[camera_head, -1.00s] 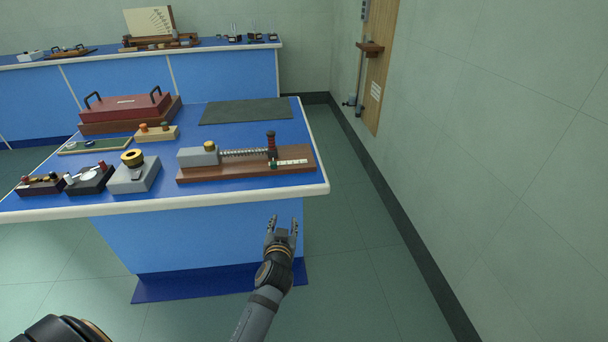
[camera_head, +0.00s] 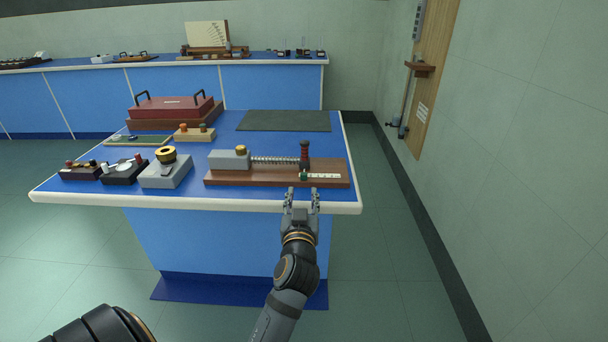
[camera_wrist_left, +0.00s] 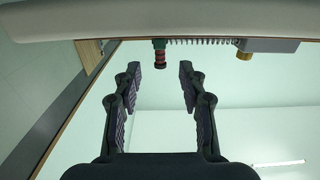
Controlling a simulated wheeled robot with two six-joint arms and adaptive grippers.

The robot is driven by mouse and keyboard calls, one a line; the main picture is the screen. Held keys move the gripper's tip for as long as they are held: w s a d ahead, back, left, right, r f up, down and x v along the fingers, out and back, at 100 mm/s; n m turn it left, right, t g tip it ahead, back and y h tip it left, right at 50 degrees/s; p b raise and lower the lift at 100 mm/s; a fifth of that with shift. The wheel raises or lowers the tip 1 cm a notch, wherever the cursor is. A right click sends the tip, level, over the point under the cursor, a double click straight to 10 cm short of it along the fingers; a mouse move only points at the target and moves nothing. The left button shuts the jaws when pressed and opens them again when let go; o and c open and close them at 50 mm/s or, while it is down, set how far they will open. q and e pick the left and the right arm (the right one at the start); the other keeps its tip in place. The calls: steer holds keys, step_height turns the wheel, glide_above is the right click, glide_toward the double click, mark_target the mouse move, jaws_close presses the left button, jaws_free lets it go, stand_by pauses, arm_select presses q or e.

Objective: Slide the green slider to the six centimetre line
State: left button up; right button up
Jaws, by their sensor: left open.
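A brown wooden base (camera_head: 222,179) lies near the front right of the blue bench and carries a grey block (camera_head: 230,160), a coiled spring (camera_head: 272,160) and an upright red-and-black post (camera_head: 305,152). The small green slider (camera_head: 304,176) sits at the post's foot, at the left end of a white scale strip (camera_head: 325,176); its lines are too small to read. My left gripper (camera_head: 302,196) is open and empty at the bench's front edge, just on the near side of the slider.
On the bench left of the base stand a grey box with a brass knob (camera_head: 168,172), a dark meter box (camera_head: 124,173) and a red lidded case (camera_head: 172,106). A dark mat (camera_head: 285,121) lies behind. A wall (camera_head: 510,150) stands right, with free floor between.

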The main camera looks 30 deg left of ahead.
mark_target(304, 176)
arm_select(q)
steer(key=x, duration=1)
steer(key=shift+w, duration=0.15)
jaws_close()
